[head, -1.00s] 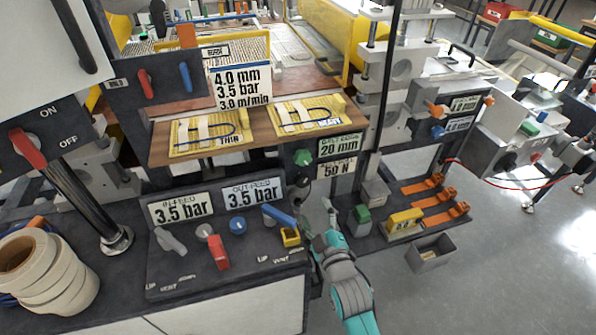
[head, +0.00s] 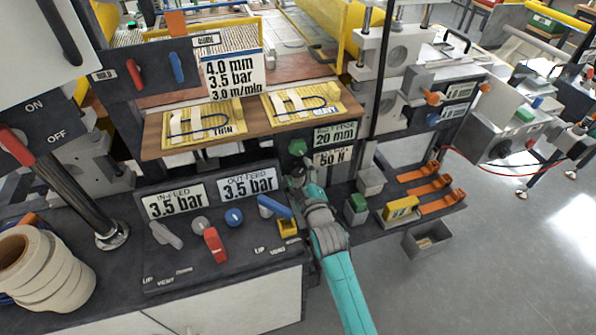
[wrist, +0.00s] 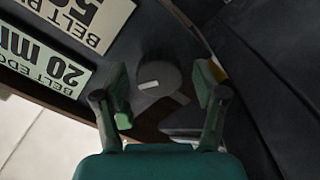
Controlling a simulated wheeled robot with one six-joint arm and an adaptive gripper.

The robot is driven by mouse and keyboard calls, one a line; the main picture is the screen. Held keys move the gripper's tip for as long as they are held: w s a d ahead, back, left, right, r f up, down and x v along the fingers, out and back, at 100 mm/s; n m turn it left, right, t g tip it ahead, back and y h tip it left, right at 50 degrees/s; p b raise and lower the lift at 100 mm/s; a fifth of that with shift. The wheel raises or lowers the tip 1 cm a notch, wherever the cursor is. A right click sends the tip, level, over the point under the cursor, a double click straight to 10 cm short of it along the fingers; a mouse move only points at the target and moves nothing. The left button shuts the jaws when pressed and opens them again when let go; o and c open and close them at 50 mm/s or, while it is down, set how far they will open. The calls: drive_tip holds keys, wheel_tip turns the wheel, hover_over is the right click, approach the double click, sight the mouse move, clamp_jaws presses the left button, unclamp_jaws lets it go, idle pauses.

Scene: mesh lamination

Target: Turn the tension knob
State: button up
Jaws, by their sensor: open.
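A dark grey round knob (wrist: 158,78) with a white pointer mark shows in the wrist view, beside the "50 N" sign (wrist: 93,18). It lies between the two open fingers of my gripper (wrist: 160,90), with a gap on both sides. I cannot tell whether the fingers reach the grey knob's depth.
A wooden shelf (head: 155,139) juts out above. The lower console has a grey lever (head: 165,235), a red lever (head: 214,245), a blue knob (head: 234,217) and a blue lever (head: 274,206) left of my arm. A yellow block (head: 401,207) and orange clamps (head: 438,202) are right.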

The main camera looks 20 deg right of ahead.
drive_tip(key=shift+w, duration=0.3)
drive_tip(key=c, duration=1.1)
drive_tip(key=shift+c, duration=0.3)
drive_tip(key=m, duration=0.5)
drive_tip(key=shift+m, duration=0.4)
drive_tip(key=m, duration=0.4)
drive_tip(key=shift+d+m, duration=0.1)
drive_tip(key=shift+m, duration=0.2)
